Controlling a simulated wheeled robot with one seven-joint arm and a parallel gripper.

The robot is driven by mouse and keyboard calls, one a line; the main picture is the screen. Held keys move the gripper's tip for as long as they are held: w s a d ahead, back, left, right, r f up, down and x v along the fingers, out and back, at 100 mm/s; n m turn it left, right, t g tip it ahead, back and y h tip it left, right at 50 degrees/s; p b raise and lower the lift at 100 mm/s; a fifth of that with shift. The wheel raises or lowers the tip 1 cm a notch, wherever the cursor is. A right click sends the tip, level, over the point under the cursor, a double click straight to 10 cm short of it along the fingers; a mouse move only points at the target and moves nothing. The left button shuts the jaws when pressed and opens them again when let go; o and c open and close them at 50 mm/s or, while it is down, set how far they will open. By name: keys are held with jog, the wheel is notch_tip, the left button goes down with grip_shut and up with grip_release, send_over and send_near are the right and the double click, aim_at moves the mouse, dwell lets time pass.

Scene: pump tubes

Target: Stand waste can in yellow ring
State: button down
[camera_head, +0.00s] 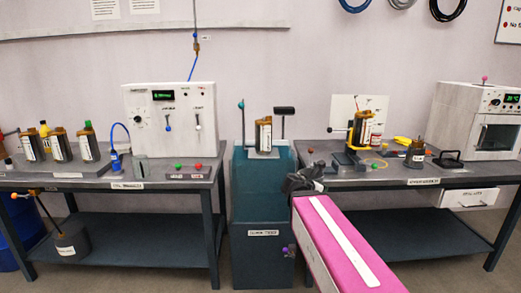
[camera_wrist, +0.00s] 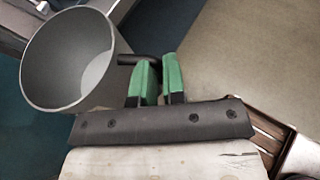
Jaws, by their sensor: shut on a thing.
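A grey, open-topped can (camera_wrist: 67,60) with a dark side handle (camera_wrist: 128,60) shows in the wrist view. It looks empty, with a paler patch inside. My gripper (camera_wrist: 157,78) has green finger pads closed on the handle, with the can to the left of the fingers. In the head view my gripper (camera_head: 304,181) is a dark shape at the front left corner of the right bench; the can is hard to separate from it there.
The teal cabinet (camera_head: 262,210) stands between the left bench (camera_head: 115,181) and the right bench (camera_head: 440,177). A bottle stands on the cabinet. A dark labelled container (camera_head: 416,154) and a black-handled plate (camera_head: 448,160) stand on the right bench, before a white oven (camera_head: 478,118).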

jog(key=a+f, duration=0.3)
jog(key=a, duration=0.2)
jog(key=shift+s+f, duration=0.15)
jog(key=shift+f, duration=0.2)
